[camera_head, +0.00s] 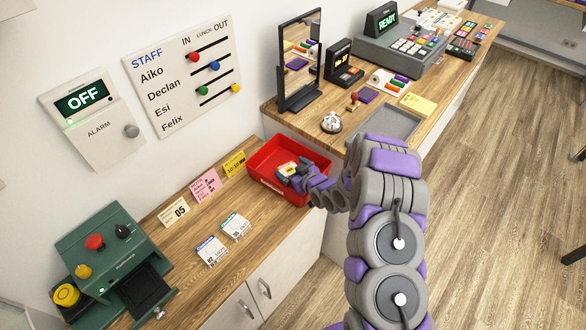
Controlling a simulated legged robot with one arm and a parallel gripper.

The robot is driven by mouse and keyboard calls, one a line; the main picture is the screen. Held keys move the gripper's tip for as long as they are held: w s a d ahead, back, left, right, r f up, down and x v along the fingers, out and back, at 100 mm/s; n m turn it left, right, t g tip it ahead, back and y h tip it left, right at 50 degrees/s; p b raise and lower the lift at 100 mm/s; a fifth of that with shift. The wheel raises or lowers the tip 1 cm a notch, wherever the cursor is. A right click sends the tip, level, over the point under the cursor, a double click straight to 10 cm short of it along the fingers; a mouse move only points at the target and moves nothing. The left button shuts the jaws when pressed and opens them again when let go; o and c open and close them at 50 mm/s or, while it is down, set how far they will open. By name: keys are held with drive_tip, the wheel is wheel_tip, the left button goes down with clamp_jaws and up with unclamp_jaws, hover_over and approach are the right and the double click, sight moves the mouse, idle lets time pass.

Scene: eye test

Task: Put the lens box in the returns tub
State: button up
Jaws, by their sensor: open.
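A red tub (257,160), which looks like the returns tub, stands at the far end of the lower wooden counter, with a pale label on its front wall. My gripper (287,177) is open and reaches into the tub from the right. A small white and yellow item (290,167) shows in the tub, right beside my fingers. It may be the lens box, but it is partly hidden and too small to read. I cannot tell whether my fingers touch it.
Two white cards or flat packs (211,250) lie on the lower counter. Paper notes (205,186) stand along the wall. A green control box (113,250) is at the left. The higher counter holds a mirror (300,60), a cash register (402,45) and a grey tray (385,124).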

drive_tip(key=p+v, duration=0.1)
drive_tip(key=v, duration=1)
drive_tip(key=shift+d+r+p, duration=0.25)
drive_tip(key=shift+r+p, duration=0.05)
drive_tip(key=shift+p, duration=0.1)
drive_tip(key=shift+s+a, duration=0.1)
drive_tip(key=shift+s, duration=0.05)
drive_tip(key=s+d+r+m+g+h, duration=0.5)
drive_tip(key=s+d+r+h, duration=0.4)
drive_tip(key=s+d+r, duration=0.45)
drive_tip(key=s+a+r+m+g, duration=0.1)
drive_tip(key=s+r+g, duration=0.3)
drive_tip(key=s, duration=1)
drive_tip(key=s+a+r+m+g, duration=0.2)
drive_tip(key=s+r, duration=0.6)
drive_tip(key=s, duration=0.6)
drive_tip(key=shift+r+g+y, duration=0.3)
drive_tip(key=shift+g, duration=0.6)
